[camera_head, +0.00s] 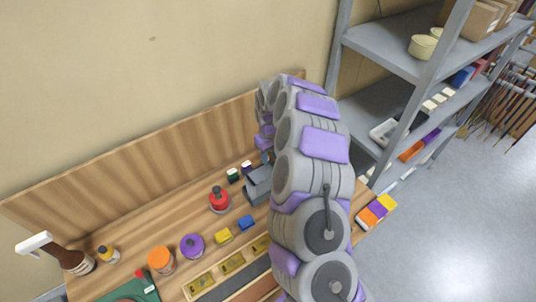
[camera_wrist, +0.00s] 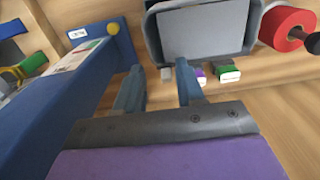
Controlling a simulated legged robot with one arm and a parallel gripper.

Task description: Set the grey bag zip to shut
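A grey boxy object (camera_head: 258,186), which I take to be the grey bag, stands on the wooden bench beside my arm in the head view. It also shows in the wrist view (camera_wrist: 203,32), at the top, with a lighter grey panel and a darker rim. I cannot make out a zip or whether it is open. My gripper (camera_wrist: 158,82) is in the wrist view, its two fingers apart with nothing between them. The fingers point toward the grey object's lower left edge and appear apart from it.
A long blue object (camera_wrist: 80,75) with a yellow knob lies close left of my fingers. A red round item (camera_wrist: 287,27) is right of the grey object. Jars, including a purple one (camera_head: 192,245), stand on the bench's front left. A grey metal shelf (camera_head: 385,45) stands right.

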